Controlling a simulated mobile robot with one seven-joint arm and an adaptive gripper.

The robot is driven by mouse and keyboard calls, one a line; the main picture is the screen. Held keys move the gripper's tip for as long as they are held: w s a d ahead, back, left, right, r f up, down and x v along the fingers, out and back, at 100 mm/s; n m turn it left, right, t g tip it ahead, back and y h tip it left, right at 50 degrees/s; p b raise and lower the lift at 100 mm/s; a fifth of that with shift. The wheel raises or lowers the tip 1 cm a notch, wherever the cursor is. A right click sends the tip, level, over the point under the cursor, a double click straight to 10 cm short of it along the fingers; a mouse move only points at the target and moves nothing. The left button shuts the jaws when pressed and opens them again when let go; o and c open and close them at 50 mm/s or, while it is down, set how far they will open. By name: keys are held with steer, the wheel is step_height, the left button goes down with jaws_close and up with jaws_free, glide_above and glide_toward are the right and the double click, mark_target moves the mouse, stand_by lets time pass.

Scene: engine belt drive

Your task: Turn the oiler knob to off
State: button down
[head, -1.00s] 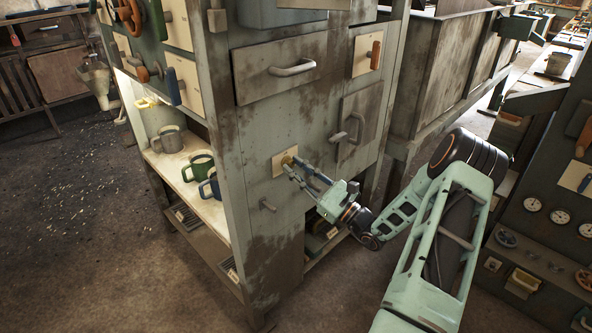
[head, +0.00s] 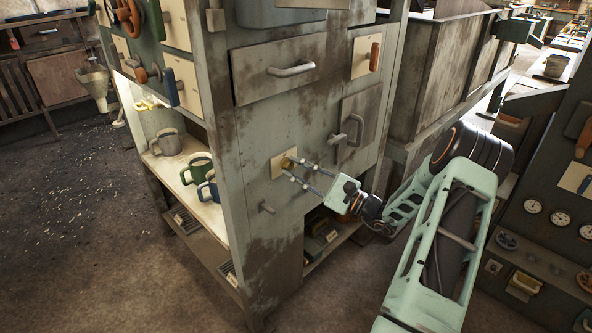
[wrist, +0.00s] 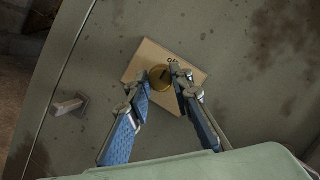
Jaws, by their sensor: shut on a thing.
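The oiler knob (wrist: 161,76) is a small round brass knob with a dark slot or mark on its face. It sits on a cream square plate (wrist: 145,62) on the green cabinet's side panel. Dark lettering at the plate's upper edge is partly covered by a finger and I cannot read it fully. My gripper (wrist: 161,84) has one finger on each side of the knob and is shut on it. In the head view the brass knob (head: 287,162) shows at the fingertips of my gripper (head: 287,170), against the plate (head: 277,167).
A small grey peg-like handle (head: 267,208) sticks out below left of the plate; it also shows in the wrist view (wrist: 68,106). A grey lever handle (head: 338,138) is to the right, and a drawer handle (head: 291,68) above. Mugs (head: 196,166) stand on the lit shelf at left.

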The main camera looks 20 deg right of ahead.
steer(key=shift+f, duration=0.1)
steer(key=c, duration=1.7)
jaws_free()
steer(key=v, duration=1.2)
